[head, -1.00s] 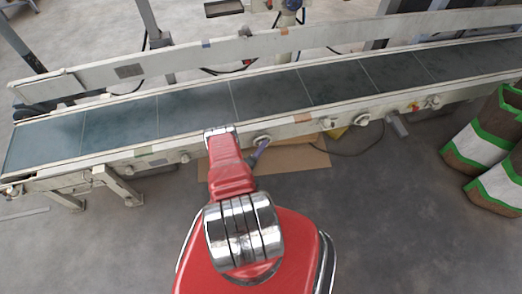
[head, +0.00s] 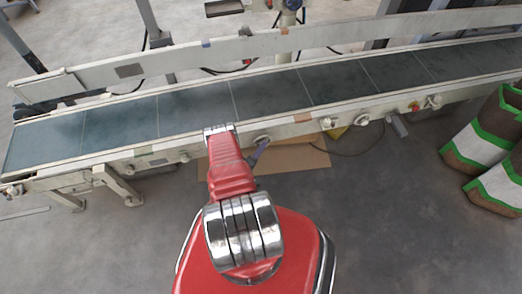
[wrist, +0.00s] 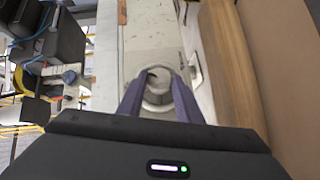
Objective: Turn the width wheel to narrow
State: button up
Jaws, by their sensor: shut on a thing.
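A pale round wheel (wrist: 157,88) on the conveyor's side rail sits between the two purple fingers of my gripper (wrist: 158,92) in the wrist view. The fingers are shut on it from both sides. In the head view the same wheel (head: 262,138) shows at the rail, and a purple finger of my gripper (head: 258,151) reaches up to it from below. My red arm hides part of the rail to its left. No marking that tells the narrow direction is readable.
Other pale knobs (head: 328,123) and a red button (head: 414,106) sit along the rail to the right. The green belt (head: 195,104) runs above. Cardboard (head: 300,160) lies on the floor under the rail. Green-banded sacks (head: 480,135) stand at right.

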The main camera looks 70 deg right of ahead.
jog(key=shift+d, duration=0.1)
jog(key=shift+s+d+r+m+t+y, duration=0.3)
jog(key=shift+s+m+t+y, duration=0.25)
jog(key=shift+m+t+y, duration=1.45)
jog(key=shift+s+d+r+m+t+y, duration=0.2)
jog(key=shift+s+d+m+t+y, duration=0.25)
jog(key=shift+m+t+y, duration=1.55)
jog(key=shift+s+d+r+m+t+y, duration=0.3)
jog(key=shift+s+m+t+y, duration=0.3)
jog(key=shift+m+t+y, duration=1.4)
jog(key=shift+n+t+h, duration=0.5)
jog(key=shift+n+t, duration=0.1)
jog(key=shift+t, duration=0.2)
jog(key=o, duration=0.8)
jog(key=shift+c, duration=0.2)
jog(key=shift+o, duration=1.4)
jog(key=shift+w+a, duration=0.1)
jog(key=shift+a+f, duration=0.1)
